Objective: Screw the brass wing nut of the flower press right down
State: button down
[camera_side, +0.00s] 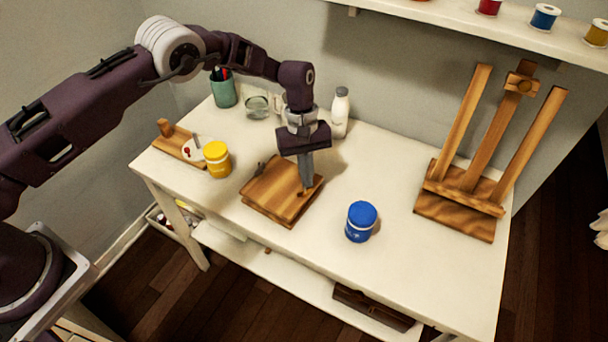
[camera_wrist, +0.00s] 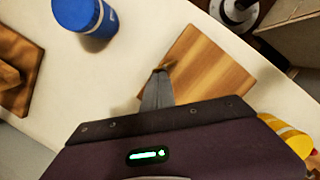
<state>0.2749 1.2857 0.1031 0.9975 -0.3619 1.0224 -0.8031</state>
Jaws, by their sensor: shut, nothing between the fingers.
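The flower press (camera_side: 268,198) is a square stack of wooden boards on the white table; its top also shows in the wrist view (camera_wrist: 212,70). My gripper (camera_side: 305,188) points down at the right-hand part of the press, with its fingers together and nothing held. In the wrist view the fingertips (camera_wrist: 158,76) are at the press's corner. A small dark piece beside the fingertips may be the brass wing nut, but it is too small and covered to be sure. I cannot tell whether the fingers touch it. Another small dark fitting (camera_side: 261,168) shows at the press's far left edge.
A blue jar (camera_side: 361,222) stands right of the press and a yellow jar (camera_side: 217,160) left of it. A white bottle (camera_side: 340,112) and a green pen cup (camera_side: 223,88) stand behind. A wooden easel (camera_side: 455,218) is at the right. The table's front right is clear.

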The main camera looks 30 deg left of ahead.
jog(key=m, duration=0.3)
jog(key=shift+d+m+g+y, duration=0.3)
jog(key=shift+d+m+y, duration=0.1)
jog(key=m, duration=0.3)
jog(key=shift+d+y, duration=0.4)
jog(key=m, duration=0.3)
jog(key=d+m+y, duration=0.1)
jog(key=m, duration=0.1)
jog(key=shift+s, duration=0.25)
jog(key=m, duration=0.3)
jog(key=shift+s+d+m+y, duration=0.25)
jog(key=shift+s+m+y, duration=0.05)
jog(key=shift+y, duration=0.1)
jog(key=m, duration=0.3)
jog(key=s+m+t+y, duration=0.1)
jog(key=m, duration=0.2)
jog(key=shift+s+d, duration=0.15)
jog(key=shift+s, duration=0.05)
jog(key=shift+s+m+t, duration=0.3)
jog(key=shift+m+t, duration=0.1)
jog(key=shift+m, duration=1)
jog(key=shift+s+m+t, duration=0.25)
jog(key=shift+m+t, duration=0.15)
jog(key=shift+m, duration=1.3)
jog(key=shift+a, duration=0.2)
